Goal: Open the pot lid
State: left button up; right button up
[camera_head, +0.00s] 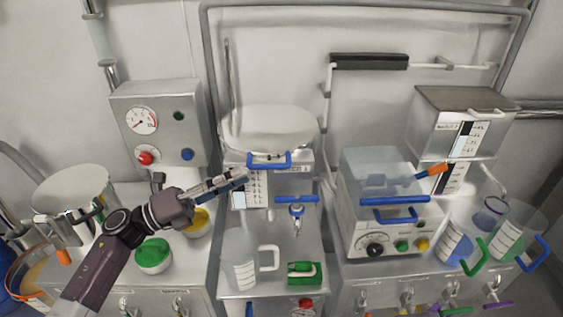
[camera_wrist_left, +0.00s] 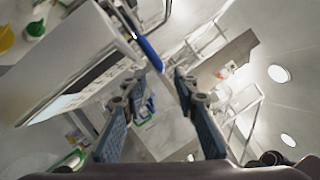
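The pot (camera_head: 240,158) stands at the middle back of the bench, with a rounded pale lid (camera_head: 268,128) on it. The lid looks closed. A blue handle (camera_head: 269,160) is at its front edge. My left gripper (camera_head: 240,177) is just in front of and below the handle, to its left, and looks apart from it. In the left wrist view its two fingers (camera_wrist_left: 161,80) are spread with nothing between them. A blue bar (camera_wrist_left: 148,52), likely the handle, lies just beyond the left finger's tip. My right gripper is not in view.
A gauge box (camera_head: 157,125) is on the wall at left. A clear-covered machine (camera_head: 385,200) is at right. A grey pipe (camera_head: 209,80) runs up the wall behind.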

aim_at(267, 166)
pick_arm(q)
jog(key=shift+m+g, duration=0.3)
jog(key=shift+g, duration=0.1)
jog(key=p+x, duration=0.3)
jog(key=x, duration=0.4)
jog(key=shift+s+d+r, duration=0.1)
jog(key=shift+d, duration=0.25)
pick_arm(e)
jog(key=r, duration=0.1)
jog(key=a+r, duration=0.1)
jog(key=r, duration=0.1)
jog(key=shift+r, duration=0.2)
pick_arm(q)
grip_shut()
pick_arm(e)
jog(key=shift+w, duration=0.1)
